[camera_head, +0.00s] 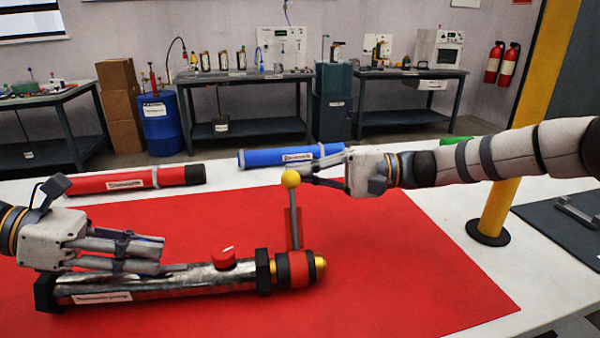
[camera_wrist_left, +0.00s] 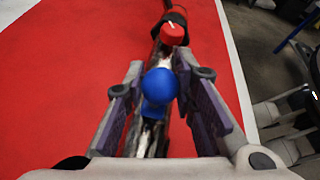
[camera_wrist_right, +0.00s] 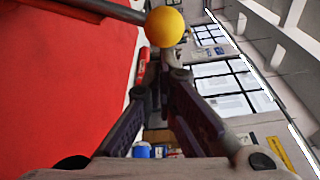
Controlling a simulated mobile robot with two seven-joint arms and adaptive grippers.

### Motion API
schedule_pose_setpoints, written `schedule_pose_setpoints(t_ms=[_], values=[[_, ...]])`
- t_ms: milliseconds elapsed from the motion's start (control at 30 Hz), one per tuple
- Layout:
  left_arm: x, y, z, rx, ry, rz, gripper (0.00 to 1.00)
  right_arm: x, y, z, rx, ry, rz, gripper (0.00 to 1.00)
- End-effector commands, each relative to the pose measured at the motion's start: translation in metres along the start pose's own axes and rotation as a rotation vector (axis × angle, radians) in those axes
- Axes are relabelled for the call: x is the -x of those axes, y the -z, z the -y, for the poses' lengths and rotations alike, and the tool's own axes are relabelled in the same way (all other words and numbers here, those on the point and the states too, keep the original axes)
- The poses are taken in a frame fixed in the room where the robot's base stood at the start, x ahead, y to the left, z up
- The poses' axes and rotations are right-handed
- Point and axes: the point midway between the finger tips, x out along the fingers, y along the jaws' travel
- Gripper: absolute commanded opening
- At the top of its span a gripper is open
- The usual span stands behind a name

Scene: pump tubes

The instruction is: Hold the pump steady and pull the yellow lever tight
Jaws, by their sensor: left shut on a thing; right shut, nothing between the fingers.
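The silver pump (camera_head: 200,280) lies on the red mat (camera_head: 400,270), with black collars at both ends and a red knob (camera_head: 223,257) on top. The lever (camera_head: 295,220) stands nearly upright at the pump's right end, topped by a yellow ball (camera_head: 291,179). My right gripper (camera_head: 306,174) is shut and empty, its fingertips right beside the ball. The right wrist view shows the ball (camera_wrist_right: 165,27) just beyond the fingertips; contact is unclear.
A red tube (camera_head: 120,181) and a blue tube (camera_head: 285,157) lie behind the mat on the white table. A green object (camera_head: 455,140) is partly hidden behind my right arm. A yellow post (camera_head: 520,120) stands at the right. The mat's front right is clear.

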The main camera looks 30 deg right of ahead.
Motion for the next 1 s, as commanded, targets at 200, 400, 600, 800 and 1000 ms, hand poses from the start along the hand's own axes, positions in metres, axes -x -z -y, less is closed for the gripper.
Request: schedule_pose_setpoints(t_ms=[200, 400, 600, 800, 1000], values=[[0.0, -0.001, 0.0, -0.001, -0.001, 0.0, 0.0, 0.001, -0.006, 0.004, 0.047, 0.008, 0.001, 0.0], [0.0, -0.001, 0.0, -0.001, -0.001, 0.0, 0.0, 0.002, -0.01, 0.007, 0.076, 0.013, 0.0, 0.0], [0.0, -0.001, 0.0, -0.001, -0.002, 0.0, 0.0, 0.003, -0.021, 0.012, 0.148, 0.024, 0.002, 0.0], [0.0, -0.001, -0.001, 0.0, -0.002, 0.001, 0.0, 0.006, -0.042, 0.02, 0.293, 0.048, 0.002, 0.0], [0.0, -0.001, -0.001, 0.0, -0.002, 0.001, 0.0, 0.01, -0.071, 0.025, 0.483, 0.075, 0.003, 0.0]])
